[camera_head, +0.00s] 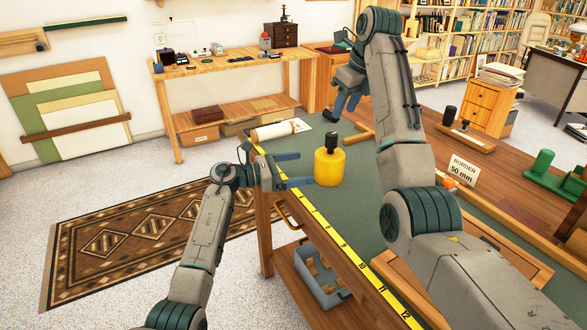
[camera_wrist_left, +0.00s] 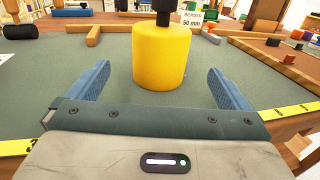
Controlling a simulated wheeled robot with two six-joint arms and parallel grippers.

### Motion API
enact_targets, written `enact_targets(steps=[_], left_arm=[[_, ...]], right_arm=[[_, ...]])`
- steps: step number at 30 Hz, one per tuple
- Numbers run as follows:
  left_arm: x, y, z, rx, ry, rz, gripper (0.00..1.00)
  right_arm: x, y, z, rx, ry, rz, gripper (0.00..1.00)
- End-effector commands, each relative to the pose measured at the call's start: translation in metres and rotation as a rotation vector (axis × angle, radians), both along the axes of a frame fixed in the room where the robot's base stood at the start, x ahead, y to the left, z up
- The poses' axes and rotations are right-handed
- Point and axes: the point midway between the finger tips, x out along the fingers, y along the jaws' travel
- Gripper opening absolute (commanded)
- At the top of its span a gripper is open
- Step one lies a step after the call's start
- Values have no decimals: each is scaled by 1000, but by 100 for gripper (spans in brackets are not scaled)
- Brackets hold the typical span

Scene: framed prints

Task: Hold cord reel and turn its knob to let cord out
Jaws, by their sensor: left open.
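The cord reel (camera_head: 329,168) is a yellow upright cylinder with a black knob (camera_head: 331,141) on top. It stands on the green table top near the ruled edge. My left gripper (camera_head: 304,170) is open and level beside the reel, its fingers pointing at it. In the left wrist view the reel (camera_wrist_left: 160,55) stands centred just beyond and between the two blue fingertips, with no contact visible. The knob's top is cut off there. My right gripper (camera_head: 346,104) is raised over the table behind the reel, pointing down; its finger gap is unclear. No loose cord shows.
A yellow ruler strip (camera_head: 340,243) runs along the table edge. A white paper roll (camera_head: 272,131) lies at the far left corner. A "BORDER 50 mm" card (camera_head: 462,170) and green blocks (camera_head: 540,165) are to the right. The green top (camera_head: 360,200) around the reel is clear.

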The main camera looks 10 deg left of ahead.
Motion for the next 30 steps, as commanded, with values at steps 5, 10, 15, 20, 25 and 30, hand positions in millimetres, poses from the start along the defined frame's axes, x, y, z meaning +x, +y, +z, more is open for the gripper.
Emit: enact_targets(steps=[5, 10, 15, 20, 25, 30], left_arm=[[11, -28, 2, -4, -1, -1, 100], [23, -57, 1, -6, 1, -1, 100], [33, -79, 1, -6, 1, 1, 100], [38, -90, 1, -5, 1, 1, 100], [39, -92, 1, -4, 0, 2, 100], [39, -92, 1, -4, 0, 2, 98]], right_arm=[[0, 0, 0, 0, 0, 0, 36], [0, 0, 0, 0, 0, 0, 36], [0, 0, 0, 0, 0, 0, 36], [0, 0, 0, 0, 0, 0, 36], [0, 0, 0, 0, 0, 0, 36], [0, 0, 0, 0, 0, 0, 36]])
